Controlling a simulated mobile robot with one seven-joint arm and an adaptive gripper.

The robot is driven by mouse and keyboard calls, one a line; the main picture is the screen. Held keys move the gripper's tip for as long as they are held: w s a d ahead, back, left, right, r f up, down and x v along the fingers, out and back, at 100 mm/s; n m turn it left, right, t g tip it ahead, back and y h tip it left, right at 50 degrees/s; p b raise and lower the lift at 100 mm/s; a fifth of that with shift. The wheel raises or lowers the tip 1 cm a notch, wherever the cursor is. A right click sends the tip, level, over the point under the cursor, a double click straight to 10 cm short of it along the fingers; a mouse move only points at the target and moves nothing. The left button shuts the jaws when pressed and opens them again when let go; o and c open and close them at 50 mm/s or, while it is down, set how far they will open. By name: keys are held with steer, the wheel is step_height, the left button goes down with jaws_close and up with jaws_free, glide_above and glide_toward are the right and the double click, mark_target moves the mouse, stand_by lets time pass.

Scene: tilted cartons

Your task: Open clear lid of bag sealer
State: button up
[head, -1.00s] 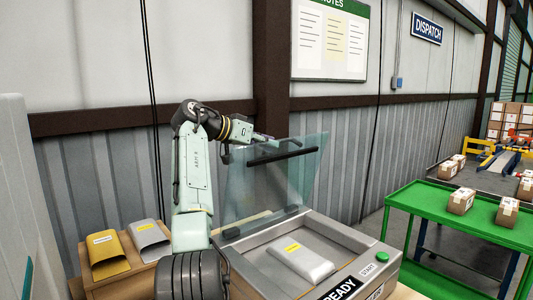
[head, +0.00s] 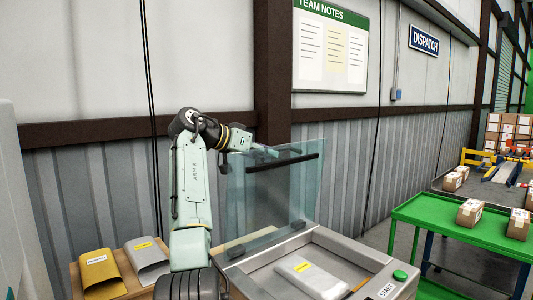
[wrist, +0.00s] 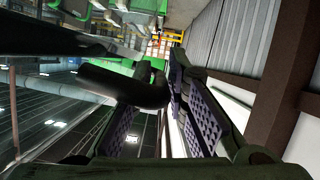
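The bag sealer (head: 243,278) is a grey tray-like machine at the lower middle of the head view. Its clear lid (head: 285,195) stands raised, close to upright, at the back edge, with a black handle bar (head: 283,162) near the top. A grey pouch with a yellow label (head: 318,281) lies inside the sealer.
A green START button (head: 400,275) is on the sealer's right front. A yellow pouch (head: 100,273) and a grey pouch (head: 147,262) rest on a wooden stand at left. A green table (head: 455,232) with cartons is at right. A corrugated wall (head: 80,175) is behind.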

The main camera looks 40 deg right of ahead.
steer(key=o, duration=0.3)
steer(key=shift+r, duration=0.1)
steer(key=v, duration=1.2)
steer(key=shift+a, duration=0.1)
